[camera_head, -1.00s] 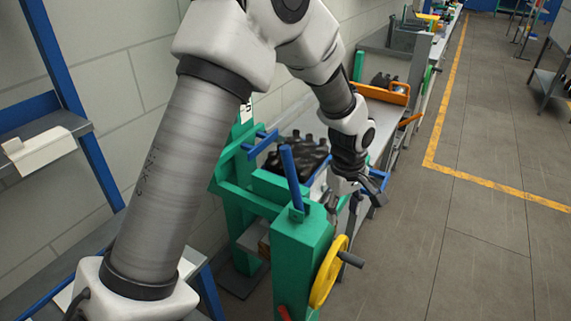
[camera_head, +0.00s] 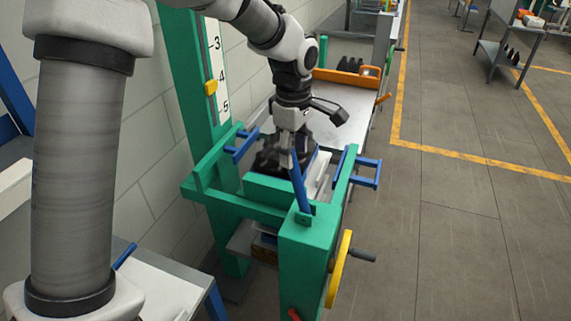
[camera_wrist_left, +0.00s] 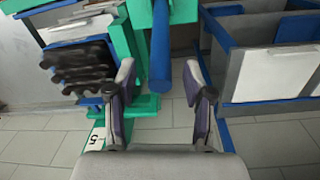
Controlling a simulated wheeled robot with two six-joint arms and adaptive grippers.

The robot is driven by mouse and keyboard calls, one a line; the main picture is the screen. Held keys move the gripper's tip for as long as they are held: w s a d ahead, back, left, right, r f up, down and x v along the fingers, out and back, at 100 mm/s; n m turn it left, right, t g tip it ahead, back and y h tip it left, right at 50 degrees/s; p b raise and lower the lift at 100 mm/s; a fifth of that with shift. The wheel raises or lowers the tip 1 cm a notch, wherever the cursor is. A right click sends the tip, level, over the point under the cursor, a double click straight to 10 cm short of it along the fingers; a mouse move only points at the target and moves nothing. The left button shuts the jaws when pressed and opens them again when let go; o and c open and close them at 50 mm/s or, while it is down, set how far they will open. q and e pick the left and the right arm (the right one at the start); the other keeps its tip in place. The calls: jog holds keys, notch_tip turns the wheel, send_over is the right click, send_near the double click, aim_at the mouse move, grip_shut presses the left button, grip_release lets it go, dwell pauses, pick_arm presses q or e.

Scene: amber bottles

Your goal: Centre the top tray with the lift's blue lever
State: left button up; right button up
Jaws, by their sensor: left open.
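The blue lever (camera_head: 300,186) stands tilted on the green lift (camera_head: 304,250). My left gripper (camera_head: 292,150) is at the lever's upper end, pointing down. In the left wrist view the gripper (camera_wrist_left: 158,80) is open, and the blue lever (camera_wrist_left: 160,45) shows in the gap between its fingers; I see no grip on it. The top tray is mostly hidden behind my arm and the lift's frame. Dark bottles (camera_head: 268,158) show there, blurred, and also in the wrist view (camera_wrist_left: 78,66). My right gripper is not in view.
A yellow handwheel (camera_head: 339,270) is on the lift's right side. Blue brackets (camera_head: 368,172) stick out at the right. A scale with a yellow pointer (camera_head: 211,87) is on the post. An orange-edged table (camera_head: 347,79) lies behind.

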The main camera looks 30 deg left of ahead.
aim_at(293, 169)
pick_arm(q)
jog(key=f, duration=0.4)
jog(key=a+f+p, duration=0.1)
jog(key=shift+w+f, duration=0.15)
jog(key=shift+f, duration=0.25)
jog(key=shift+d+r, duration=0.15)
jog(key=shift+d, duration=0.2)
jog(key=shift+c, duration=0.7)
grip_shut()
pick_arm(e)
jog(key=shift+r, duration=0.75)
